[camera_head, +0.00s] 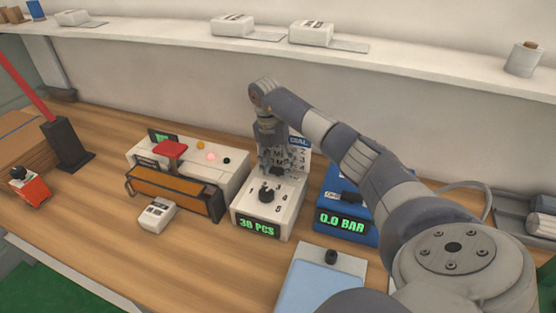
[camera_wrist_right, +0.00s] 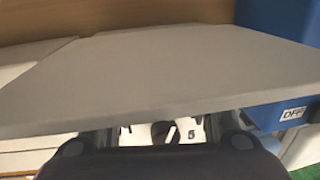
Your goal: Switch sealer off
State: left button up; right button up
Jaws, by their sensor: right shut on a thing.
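The sealer (camera_head: 230,178) is the pale box at left with a brown front bar and a red lever pad (camera_head: 170,149). A red light glows on its top. In the right wrist view a grey slab (camera_wrist_right: 150,75) hides the fingertips; the counter's dark knob (camera_wrist_right: 165,132) shows beyond. My left gripper is not in view.
A blue device (camera_head: 330,229) reading 0.0 BAR stands right of the counter box, its OFF label in the right wrist view (camera_wrist_right: 293,114). A small white device (camera_head: 156,215) lies before the sealer. A shelf (camera_head: 180,42) runs behind.

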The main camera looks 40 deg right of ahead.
aim_at(272, 170)
jog(key=o, duration=1.1)
jog(key=shift+c, duration=0.2)
notch_tip(272, 170, up, 12)
jog(key=w, duration=0.1)
jog(key=shift+w+a, duration=0.25)
jog(key=shift+a, duration=0.15)
jog(key=shift+f, duration=0.15)
